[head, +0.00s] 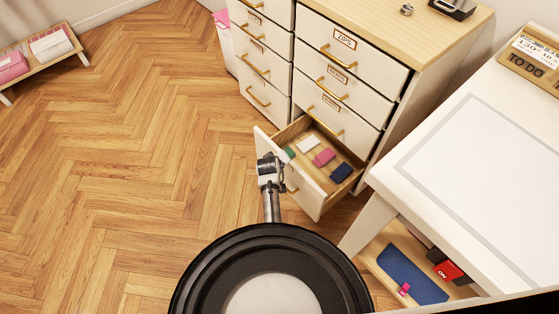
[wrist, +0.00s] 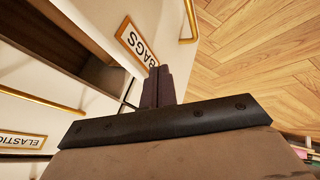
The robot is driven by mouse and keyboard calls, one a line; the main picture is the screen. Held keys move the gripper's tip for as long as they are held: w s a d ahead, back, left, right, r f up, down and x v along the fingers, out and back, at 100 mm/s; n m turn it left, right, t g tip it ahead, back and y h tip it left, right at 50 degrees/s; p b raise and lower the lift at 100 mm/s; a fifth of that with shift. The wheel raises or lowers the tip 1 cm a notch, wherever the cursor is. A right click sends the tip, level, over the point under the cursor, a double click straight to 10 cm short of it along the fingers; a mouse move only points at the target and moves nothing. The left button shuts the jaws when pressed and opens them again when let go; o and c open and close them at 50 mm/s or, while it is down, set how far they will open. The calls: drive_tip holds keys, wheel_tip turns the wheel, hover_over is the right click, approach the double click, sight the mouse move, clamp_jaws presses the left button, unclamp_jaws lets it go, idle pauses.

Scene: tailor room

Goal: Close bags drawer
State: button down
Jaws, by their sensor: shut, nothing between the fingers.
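The bags drawer (head: 309,196) is the bottom drawer of the right-hand column of the cabinet, and it is pulled out. Small folded pieces in white, pink and dark blue lie inside it. In the wrist view its front carries a framed BAGS label (wrist: 137,43) and a gold handle (wrist: 190,18). My gripper (head: 268,162) is at the outer face of the drawer front, near its upper left part. In the wrist view the fingers (wrist: 159,74) are together and empty, with tips close to the label. I cannot tell whether they touch the front.
The drawers above (head: 334,92) are shut. A white table (head: 480,150) stands close on the right, with a shelf (head: 375,262) beneath it holding a blue item. The wooden floor (head: 150,150) to the left is clear. A low rack (head: 70,62) stands far left.

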drive_tip(key=shift+w+d, duration=0.3)
drive_tip(key=shift+d, duration=0.15)
drive_tip(key=w+d+b, duration=0.3)
drive_tip(key=w+d, duration=0.4)
drive_tip(key=d, duration=0.3)
drive_tip(key=shift+w+d+b, duration=0.3)
drive_tip(key=shift+w+b, duration=0.1)
